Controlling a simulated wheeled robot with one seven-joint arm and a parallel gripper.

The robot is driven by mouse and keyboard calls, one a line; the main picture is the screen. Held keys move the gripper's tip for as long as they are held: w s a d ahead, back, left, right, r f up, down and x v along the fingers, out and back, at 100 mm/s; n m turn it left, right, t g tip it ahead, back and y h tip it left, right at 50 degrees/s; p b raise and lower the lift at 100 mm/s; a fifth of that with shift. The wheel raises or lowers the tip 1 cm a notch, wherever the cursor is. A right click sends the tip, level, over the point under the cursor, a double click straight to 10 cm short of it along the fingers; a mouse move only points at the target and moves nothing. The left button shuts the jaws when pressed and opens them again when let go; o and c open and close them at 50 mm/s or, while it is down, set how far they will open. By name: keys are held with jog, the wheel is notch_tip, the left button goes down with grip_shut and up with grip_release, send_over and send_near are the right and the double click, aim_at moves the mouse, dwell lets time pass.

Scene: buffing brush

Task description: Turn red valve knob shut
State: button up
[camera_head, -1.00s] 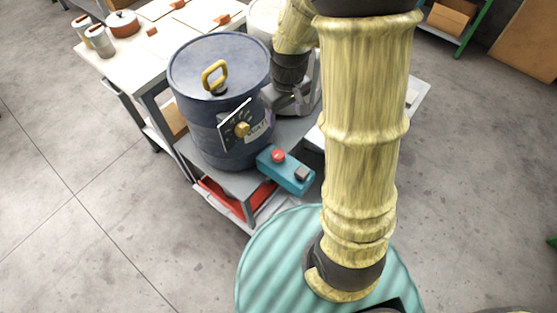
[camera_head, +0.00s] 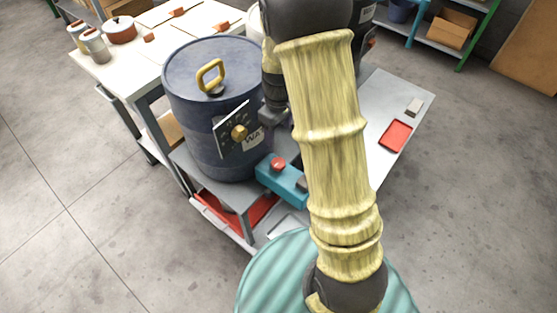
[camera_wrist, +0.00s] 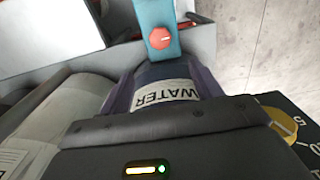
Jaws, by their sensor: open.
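A round red knob (camera_head: 278,163) sits on top of a teal box (camera_head: 284,180) at the front of the blue drum. In the wrist view the red knob (camera_wrist: 160,38) shows a pale line across its face and stands on the teal box (camera_wrist: 158,14). My gripper (camera_head: 275,117) is beside the drum's right side, partly hidden by my arm. In the wrist view my gripper (camera_wrist: 165,75) is open, its purple-grey fingers spread on either side of the drum's WATER label. The fingers are apart from the red knob.
The blue drum (camera_head: 215,80) has a yellow lid handle and a dial plate with a yellow knob (camera_head: 239,132). A grey table (camera_head: 410,98) to the right holds a red tray (camera_head: 396,136). A pale table (camera_head: 145,55) with pots stands behind left.

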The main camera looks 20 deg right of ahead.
aim_at(278, 162)
notch_tip(278, 162, down, 16)
jog(key=shift+r+b, duration=0.25)
jog(key=shift+b, duration=0.9)
jog(key=shift+c, duration=0.2)
jog(key=c, duration=0.9)
